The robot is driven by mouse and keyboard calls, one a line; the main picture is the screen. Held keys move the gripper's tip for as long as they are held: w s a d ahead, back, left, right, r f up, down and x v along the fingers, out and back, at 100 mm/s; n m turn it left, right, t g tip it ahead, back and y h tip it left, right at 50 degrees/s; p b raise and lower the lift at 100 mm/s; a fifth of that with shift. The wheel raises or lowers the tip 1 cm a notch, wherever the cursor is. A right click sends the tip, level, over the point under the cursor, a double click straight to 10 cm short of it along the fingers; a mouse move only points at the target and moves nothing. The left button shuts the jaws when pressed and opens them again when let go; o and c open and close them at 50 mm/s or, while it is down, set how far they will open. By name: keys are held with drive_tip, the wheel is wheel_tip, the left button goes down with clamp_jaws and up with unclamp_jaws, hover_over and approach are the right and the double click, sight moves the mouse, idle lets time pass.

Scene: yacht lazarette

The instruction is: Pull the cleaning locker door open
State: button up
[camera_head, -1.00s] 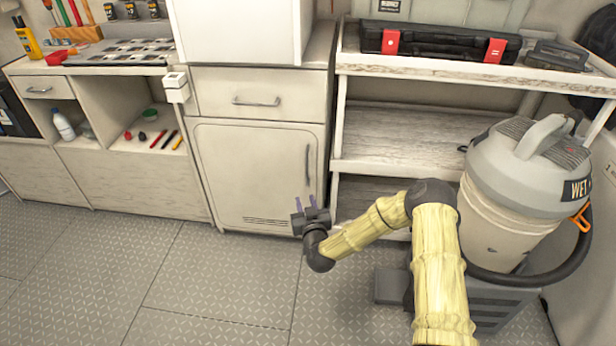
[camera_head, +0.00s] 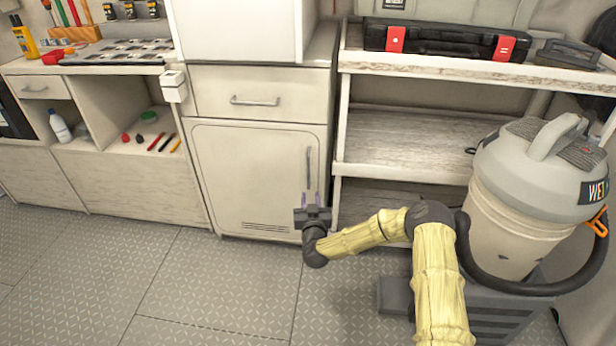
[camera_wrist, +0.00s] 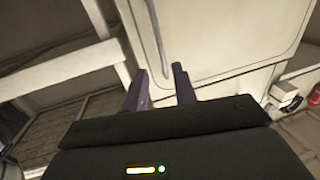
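The locker door (camera_head: 245,180) is a cream panel with rounded corners and vent slots near its bottom, below a drawer. It looks shut. Its dark vertical handle (camera_head: 308,167) is near the right edge; the handle also shows in the wrist view (camera_wrist: 157,38). My gripper (camera_head: 311,198) is low in front of the door's right edge, just below the handle in the picture. In the wrist view my gripper (camera_wrist: 160,78) has its two fingers apart, and the handle's lower end appears between the fingertips. I cannot tell whether they touch it. Nothing is held.
A drawer with a horizontal handle (camera_head: 254,101) is above the door. Open shelves (camera_head: 400,145) stand to the right, with a black toolbox (camera_head: 445,42) on top. A wet vacuum (camera_head: 530,190) with a hose is at the right. The floor (camera_head: 220,290) in front is clear.

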sight(308, 175)
drive_tip(key=w+b, duration=0.1)
drive_tip(key=w, duration=0.3)
drive_tip(key=w+a+b, duration=0.1)
drive_tip(key=w+b, duration=0.1)
drive_tip(key=w, duration=0.2)
drive_tip(key=w+a+b, duration=0.1)
drive_tip(key=w, duration=0.3)
drive_tip(key=shift+w, duration=0.35)
drive_tip(key=shift+c, duration=0.5)
clamp_jaws()
